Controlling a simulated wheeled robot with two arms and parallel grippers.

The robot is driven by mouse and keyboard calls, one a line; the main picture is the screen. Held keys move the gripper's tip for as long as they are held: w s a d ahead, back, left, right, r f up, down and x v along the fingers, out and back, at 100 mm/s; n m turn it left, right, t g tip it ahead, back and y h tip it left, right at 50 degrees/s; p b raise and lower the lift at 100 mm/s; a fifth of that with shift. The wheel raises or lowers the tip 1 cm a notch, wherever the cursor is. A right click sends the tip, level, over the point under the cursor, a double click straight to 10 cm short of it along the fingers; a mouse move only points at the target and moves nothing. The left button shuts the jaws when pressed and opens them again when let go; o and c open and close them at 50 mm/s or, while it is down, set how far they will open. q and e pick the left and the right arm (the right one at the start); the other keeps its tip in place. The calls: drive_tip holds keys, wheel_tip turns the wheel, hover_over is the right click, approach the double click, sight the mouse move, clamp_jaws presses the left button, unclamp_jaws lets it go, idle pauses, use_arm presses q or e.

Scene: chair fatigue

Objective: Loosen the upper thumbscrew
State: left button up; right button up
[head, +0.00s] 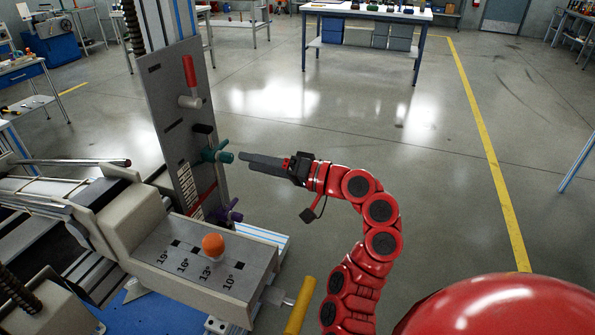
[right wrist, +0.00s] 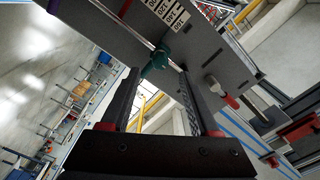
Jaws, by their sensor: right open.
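The upper thumbscrew, a teal knob (head: 220,155), sticks out from the grey upright plate (head: 172,110). A purple thumbscrew (head: 229,212) sits lower on the same plate. My right gripper (head: 241,158) points left at the teal knob, with its fingertips just short of the knob's outer end in the head view. In the right wrist view, the teal knob (right wrist: 156,60) shows just ahead of the gap between the fingers (right wrist: 157,76). The fingers are apart with nothing between them. My left gripper is not in view.
A red-handled lever (head: 190,75) stands above the teal knob. Below are an orange ball knob (head: 212,246) on an angle-marked block (head: 205,268) and a yellow handle (head: 299,306). The floor to the right is clear up to a white-topped workbench (head: 368,12).

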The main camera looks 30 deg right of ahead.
drive_tip(key=v, duration=1.1)
drive_tip(key=shift+s+d, duration=0.15)
